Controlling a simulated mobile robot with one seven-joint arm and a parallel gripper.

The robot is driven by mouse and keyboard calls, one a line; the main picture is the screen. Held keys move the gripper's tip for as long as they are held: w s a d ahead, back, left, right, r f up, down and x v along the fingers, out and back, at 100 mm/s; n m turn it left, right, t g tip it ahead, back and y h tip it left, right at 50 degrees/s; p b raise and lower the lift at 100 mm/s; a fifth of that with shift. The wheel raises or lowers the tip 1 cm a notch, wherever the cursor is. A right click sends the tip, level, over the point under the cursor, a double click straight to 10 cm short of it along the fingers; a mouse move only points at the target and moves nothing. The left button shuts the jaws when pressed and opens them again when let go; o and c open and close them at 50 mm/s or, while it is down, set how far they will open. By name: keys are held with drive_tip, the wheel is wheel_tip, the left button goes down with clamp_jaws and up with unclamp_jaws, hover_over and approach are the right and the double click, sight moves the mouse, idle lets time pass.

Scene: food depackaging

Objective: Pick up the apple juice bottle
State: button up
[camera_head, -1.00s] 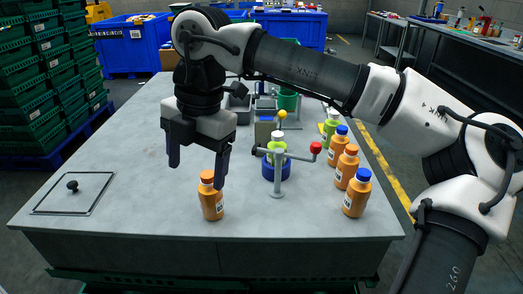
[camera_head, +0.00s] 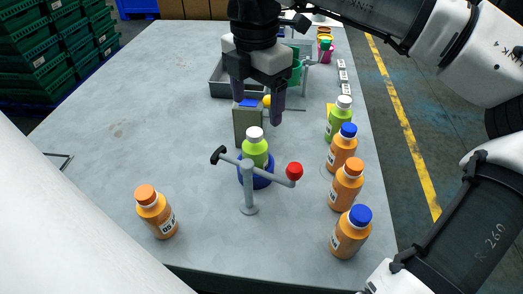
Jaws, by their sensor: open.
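A green bottle with a white cap (camera_head: 255,150) stands upright in a blue round holder (camera_head: 257,180) near the middle of the table. A second green bottle with a white cap (camera_head: 338,122) stands on the table at the right. The labels are too small to read, so I cannot tell which holds apple juice. My gripper (camera_head: 257,100) is open and points down. In the picture it is just above the bottle in the holder, and its fingers are apart from both green bottles.
A grey stand (camera_head: 248,190) with a red-knobbed lever is in front of the holder. Several orange bottles (camera_head: 347,185) line the right edge, and one orange bottle (camera_head: 156,212) stands front left. A grey box (camera_head: 247,127) stands behind the holder. The left of the table is clear.

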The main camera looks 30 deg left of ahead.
sight(255, 146)
wheel_tip(255, 146, down, 7)
drive_tip(key=shift+s+r+p, duration=0.15)
drive_tip(key=shift+r+p, duration=0.05)
drive_tip(key=shift+p, duration=0.25)
drive_tip(key=shift+a+f+p, duration=0.15)
drive_tip(key=shift+f+p, duration=0.4)
drive_tip(key=shift+f, duration=0.8)
drive_tip(key=shift+a+f+p, duration=0.1)
drive_tip(key=shift+f+p, duration=0.45)
drive_tip(key=shift+f, duration=0.8)
drive_tip(key=shift+c, duration=0.3)
drive_tip(key=c, duration=1.1)
